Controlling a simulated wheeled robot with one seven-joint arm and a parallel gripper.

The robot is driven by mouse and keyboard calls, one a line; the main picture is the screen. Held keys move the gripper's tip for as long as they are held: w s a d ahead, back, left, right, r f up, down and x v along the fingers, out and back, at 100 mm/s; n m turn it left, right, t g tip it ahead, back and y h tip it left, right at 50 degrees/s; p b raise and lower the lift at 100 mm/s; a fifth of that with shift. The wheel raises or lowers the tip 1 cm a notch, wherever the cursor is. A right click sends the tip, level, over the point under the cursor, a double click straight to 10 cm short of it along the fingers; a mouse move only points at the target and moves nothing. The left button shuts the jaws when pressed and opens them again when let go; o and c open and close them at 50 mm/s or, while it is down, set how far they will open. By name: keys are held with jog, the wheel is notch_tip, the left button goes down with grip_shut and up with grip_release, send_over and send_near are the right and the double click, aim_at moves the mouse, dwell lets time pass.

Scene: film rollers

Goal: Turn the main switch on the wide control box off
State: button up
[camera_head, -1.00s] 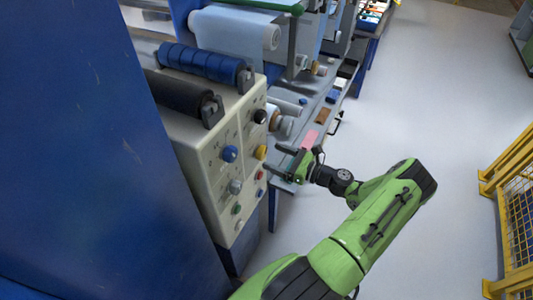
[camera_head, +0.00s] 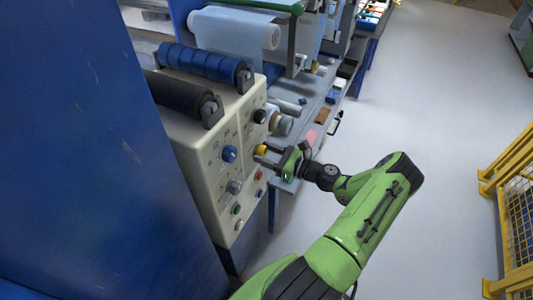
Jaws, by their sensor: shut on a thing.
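The wide control box (camera_head: 212,165) is a beige panel at the left of the head view, facing right. It carries a blue knob (camera_head: 229,154), a grey knob (camera_head: 234,187), a black knob (camera_head: 260,116) and a yellow knob (camera_head: 261,150). I cannot read which one is labelled as the main switch. My gripper (camera_head: 266,155) reaches the panel from the right and is shut on the yellow knob. The fingers partly hide the knob, and its exact turn angle is too small to tell.
A blue roller (camera_head: 200,63) and a dark roller (camera_head: 185,95) sit on top of the box. A shelf with small items, including a pink piece (camera_head: 311,137), lies beyond my gripper. A yellow fence (camera_head: 515,205) stands at the right. The grey floor between is clear.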

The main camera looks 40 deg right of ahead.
jog(key=n+b, duration=0.1)
jog(key=n, duration=0.2)
jog(key=shift+a+n, duration=0.1)
jog(key=shift+n, duration=0.3)
jog(key=n+b, duration=0.1)
jog(key=n, duration=0.2)
jog(key=shift+f+n, duration=0.15)
jog(key=shift+n, duration=0.15)
jog(key=n+b, duration=0.3)
jog(key=n, duration=0.3)
jog(key=shift+s+a+f, duration=0.1)
jog(key=shift+a, duration=0.05)
jog(key=shift+n, duration=0.4)
jog(key=o, duration=1.1)
jog(key=shift+c, duration=0.2)
jog(key=p+v, duration=0.1)
jog(key=v, duration=1.4)
jog(key=shift+s, duration=0.4)
